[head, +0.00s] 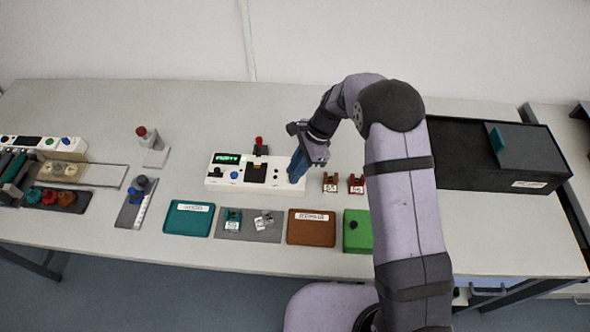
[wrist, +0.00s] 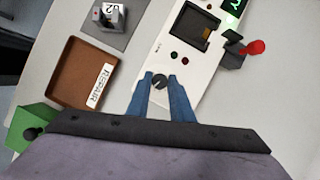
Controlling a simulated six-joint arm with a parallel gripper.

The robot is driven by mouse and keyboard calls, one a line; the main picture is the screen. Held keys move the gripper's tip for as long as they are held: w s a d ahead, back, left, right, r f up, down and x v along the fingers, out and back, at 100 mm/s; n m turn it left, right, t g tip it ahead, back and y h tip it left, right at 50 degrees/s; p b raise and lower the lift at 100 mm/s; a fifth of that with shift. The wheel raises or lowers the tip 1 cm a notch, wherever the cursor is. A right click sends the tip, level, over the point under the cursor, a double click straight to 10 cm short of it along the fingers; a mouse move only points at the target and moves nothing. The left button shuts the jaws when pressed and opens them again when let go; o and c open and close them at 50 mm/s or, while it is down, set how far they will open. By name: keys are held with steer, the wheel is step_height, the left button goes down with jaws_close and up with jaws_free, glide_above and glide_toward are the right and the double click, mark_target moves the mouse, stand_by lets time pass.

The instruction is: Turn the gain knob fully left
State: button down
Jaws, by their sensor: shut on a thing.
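The gain knob (wrist: 160,82) is a small dark round knob with a light pointer mark, at the end of the white device panel (wrist: 181,58). My gripper (wrist: 161,80) has its two blue fingers on either side of the knob, closed on it. In the head view my gripper (head: 296,174) reaches down to the right end of the white device (head: 213,184), and its fingers hide the knob there. The label beside the knob is too small to read.
A red-topped lever (head: 259,142) stands behind the device. Two small red-brown blocks (head: 330,183) sit just right of my gripper. Teal (head: 187,232) and brown (head: 311,240) trays and a green box (head: 357,219) lie in front. A black bin (head: 470,180) is at the right.

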steer(key=n, duration=0.2)
steer(key=n+g, duration=0.1)
steer(key=n+h+b, duration=0.1)
steer(key=n, duration=0.1)
steer(key=shift+w+a+n+g, duration=0.15)
steer(key=shift+w+n+g, duration=0.1)
steer(key=shift+n+g, duration=0.05)
steer(key=n+h, duration=0.1)
steer(key=n, duration=0.2)
steer(key=n+g+h+b, duration=0.1)
steer(key=n, duration=0.2)
steer(key=shift+w+a, duration=0.1)
steer(key=shift+a, duration=0.1)
steer(key=n+h, duration=0.2)
steer(key=n, duration=0.3)
steer(key=shift+a+n+b, duration=0.15)
steer(key=shift+n+b, duration=0.25)
steer(key=n+h, duration=0.1)
steer(key=n, duration=0.1)
steer(key=n+t+h, duration=0.1)
steer(key=n, duration=0.2)
steer(key=shift+a+r+n, duration=0.1)
steer(key=shift+a+n, duration=0.05)
steer(key=shift+n, duration=0.15)
steer(key=c, duration=1.6)
jaws_free()
